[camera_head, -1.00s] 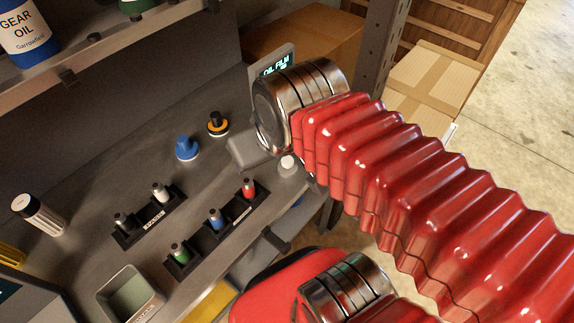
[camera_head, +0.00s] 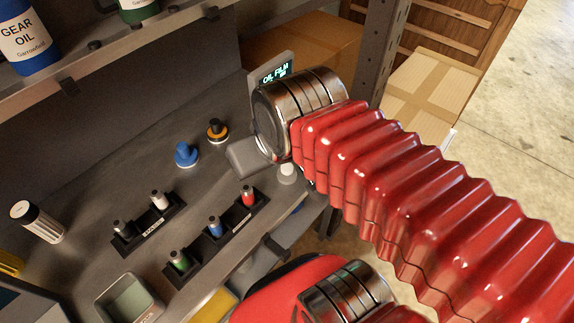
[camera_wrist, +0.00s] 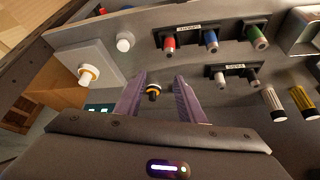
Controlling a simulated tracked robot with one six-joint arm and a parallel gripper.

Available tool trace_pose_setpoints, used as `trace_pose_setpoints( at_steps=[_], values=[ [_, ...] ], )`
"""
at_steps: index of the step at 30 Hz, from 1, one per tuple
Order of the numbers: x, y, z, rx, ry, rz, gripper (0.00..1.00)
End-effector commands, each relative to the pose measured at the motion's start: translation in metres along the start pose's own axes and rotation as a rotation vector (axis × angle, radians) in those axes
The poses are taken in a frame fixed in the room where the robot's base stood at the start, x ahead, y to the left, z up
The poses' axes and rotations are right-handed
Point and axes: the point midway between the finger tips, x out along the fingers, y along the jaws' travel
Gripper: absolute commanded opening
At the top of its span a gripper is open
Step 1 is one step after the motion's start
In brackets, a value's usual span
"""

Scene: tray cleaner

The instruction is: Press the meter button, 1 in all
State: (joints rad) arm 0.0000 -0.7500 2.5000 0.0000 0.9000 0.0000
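In the wrist view the base is a grey plate (camera_wrist: 75,58) at the left. A pale round button with an orange ring (camera_wrist: 88,75) stands on it. My gripper (camera_wrist: 160,77) is open and empty, to the right of the button and apart from it. A black and orange knob (camera_wrist: 153,91) shows between its fingers. In the head view my arm hides the gripper and the button.
A white knob (camera_wrist: 125,42) stands beside the meter plate. On the bench are a blue knob (camera_head: 187,155), two black racks (camera_head: 210,248) of small coloured bottles, a grey tray (camera_head: 125,285) and a white canister (camera_head: 40,222). A shelf (camera_head: 100,50) with oil bottles hangs above.

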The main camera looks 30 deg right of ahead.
Motion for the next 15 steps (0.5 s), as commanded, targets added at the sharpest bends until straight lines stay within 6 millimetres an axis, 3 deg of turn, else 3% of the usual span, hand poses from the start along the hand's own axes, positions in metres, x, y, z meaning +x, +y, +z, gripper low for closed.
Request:
trace_pose_setpoints(
  at_steps=[15],
  values=[
    [0.0000, 0.0000, 0.0000, 0.000, 0.000, 0.000, 0.00]
  ],
)
